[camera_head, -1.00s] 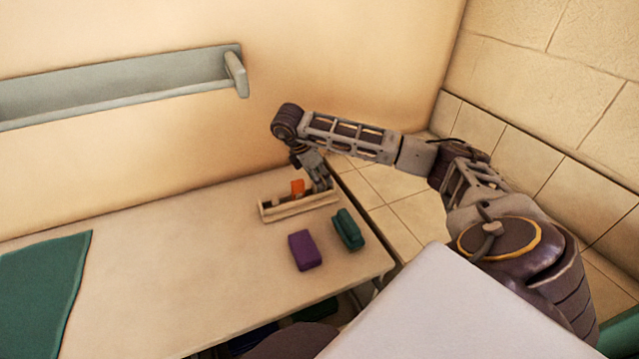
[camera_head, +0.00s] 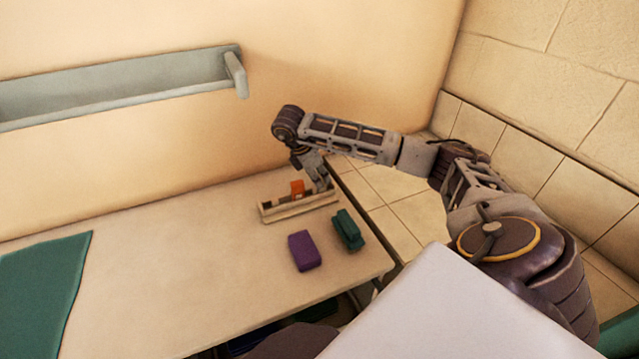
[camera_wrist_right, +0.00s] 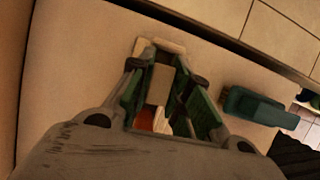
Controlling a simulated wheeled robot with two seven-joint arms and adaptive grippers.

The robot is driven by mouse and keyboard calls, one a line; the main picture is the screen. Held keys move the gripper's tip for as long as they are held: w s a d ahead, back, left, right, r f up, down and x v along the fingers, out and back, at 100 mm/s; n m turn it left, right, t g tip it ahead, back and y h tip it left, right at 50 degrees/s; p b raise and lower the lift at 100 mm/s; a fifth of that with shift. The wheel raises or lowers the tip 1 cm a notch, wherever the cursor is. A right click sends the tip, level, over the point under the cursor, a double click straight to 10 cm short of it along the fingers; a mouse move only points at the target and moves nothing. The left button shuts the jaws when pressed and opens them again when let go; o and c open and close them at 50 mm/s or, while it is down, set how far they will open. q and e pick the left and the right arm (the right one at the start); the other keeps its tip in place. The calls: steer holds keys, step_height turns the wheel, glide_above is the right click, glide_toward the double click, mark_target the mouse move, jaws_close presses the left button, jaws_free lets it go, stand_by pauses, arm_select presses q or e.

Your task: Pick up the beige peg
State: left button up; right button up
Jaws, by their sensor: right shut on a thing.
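The beige peg (camera_wrist_right: 159,84) shows in the wrist view between the green pads of my right gripper (camera_wrist_right: 160,76). The gripper is shut on it. In the head view my right gripper (camera_head: 322,182) points down at the right end of a small beige tray (camera_head: 287,212). The peg itself is hidden or too small to tell there. My left gripper is not in view.
An orange piece (camera_head: 297,188) stands in the tray, left of my right gripper. A purple block (camera_head: 304,251) and a dark green block (camera_head: 348,230) lie in front on the table (camera_head: 180,260). A green cloth (camera_head: 40,285) lies far left. A grey wall shelf (camera_head: 120,85) hangs behind.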

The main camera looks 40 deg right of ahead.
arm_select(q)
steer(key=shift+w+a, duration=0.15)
